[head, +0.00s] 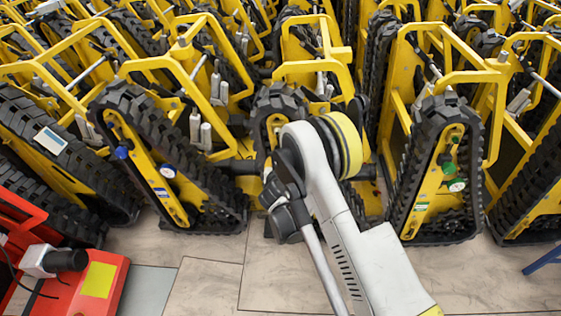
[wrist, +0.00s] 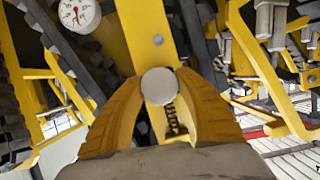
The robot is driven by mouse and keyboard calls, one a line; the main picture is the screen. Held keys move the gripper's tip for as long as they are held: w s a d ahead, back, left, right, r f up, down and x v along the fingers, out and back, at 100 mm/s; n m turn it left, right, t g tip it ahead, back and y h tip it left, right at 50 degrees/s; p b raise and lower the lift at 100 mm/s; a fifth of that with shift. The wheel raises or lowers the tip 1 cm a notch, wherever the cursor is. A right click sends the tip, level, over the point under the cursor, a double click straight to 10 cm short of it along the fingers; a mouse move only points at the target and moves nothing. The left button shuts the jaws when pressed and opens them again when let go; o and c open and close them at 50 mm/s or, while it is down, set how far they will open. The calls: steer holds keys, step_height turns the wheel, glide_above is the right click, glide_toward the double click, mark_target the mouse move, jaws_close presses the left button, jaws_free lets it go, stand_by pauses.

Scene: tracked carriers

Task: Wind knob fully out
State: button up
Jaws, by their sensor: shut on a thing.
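In the wrist view, a round pale grey knob (wrist: 159,86) is seen end-on in front of a yellow carrier frame (wrist: 145,32). My gripper (wrist: 160,98) has its two yellow fingers closed on either side of the knob. A dark coil or thread shows just below the knob, between the fingers. A white round gauge with red marks (wrist: 77,14) sits up and left of the fingers. In the head view, my arm reaches to the middle tracked carrier (head: 268,108), and my arm hides the gripper and the knob.
Yellow carriers with black tracks stand packed in rows. The left neighbour (head: 145,165) has blue knobs; the right neighbour (head: 435,170) has a green knob and a gauge. A red machine (head: 95,285) stands at lower left. Bare floor (head: 205,285) lies in front.

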steer(key=n+h, duration=0.1)
steer(key=n, duration=0.1)
steer(key=shift+a+n+h, duration=0.1)
steer(key=shift+n+h, duration=0.2)
steer(key=shift+h, duration=0.1)
steer(key=n+h, duration=0.2)
steer(key=n, duration=0.1)
steer(key=shift+w+t, duration=0.1)
steer(key=shift+t, duration=0.2)
steer(key=n+h, duration=0.1)
steer(key=n, duration=0.2)
steer(key=shift+t+h, duration=0.3)
steer(key=shift+h, duration=0.1)
steer(key=shift+n+t+h, duration=0.5)
steer(key=shift+n, duration=1.3)
steer(key=o, duration=1.2)
steer(key=shift+v, duration=3.75)
